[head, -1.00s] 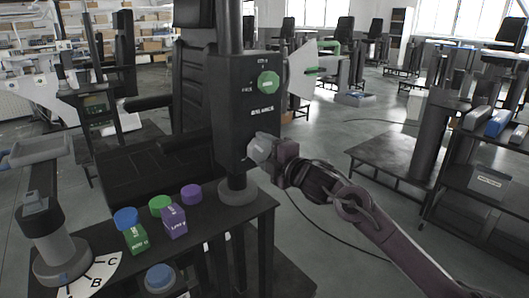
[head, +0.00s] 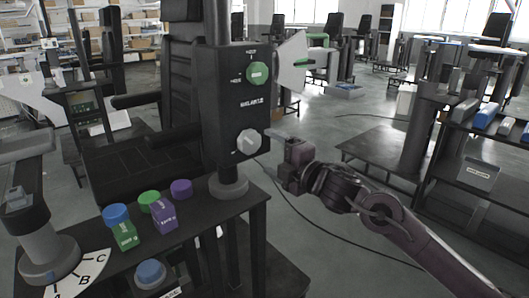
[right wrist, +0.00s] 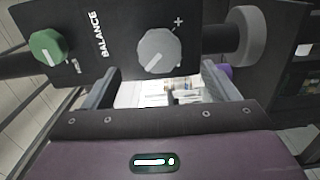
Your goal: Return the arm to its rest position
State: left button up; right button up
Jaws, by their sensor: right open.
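My right gripper (head: 283,138) is open and empty, just right of the dark control box (head: 228,125) on the column. The box carries a green knob (head: 258,73) at the top and a grey knob (head: 249,141) at the bottom. In the right wrist view the two fingers (right wrist: 160,88) stand apart, with the grey knob (right wrist: 159,50) beyond them and apart from them. The green knob (right wrist: 48,48) shows at the left there, beside the word BALANCE. My left gripper is not in view.
A dark bench (head: 240,213) holds blue, green and purple knobs and blocks. A lever (head: 45,252) with an A-B-C dial (head: 88,270) stands at the left. A dark chair (head: 185,95) is behind the box. Open floor (head: 330,200) lies right of the bench.

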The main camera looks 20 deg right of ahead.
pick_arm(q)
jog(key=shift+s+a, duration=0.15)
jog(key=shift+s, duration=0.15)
pick_arm(e)
jog(key=shift+s, duration=0.15)
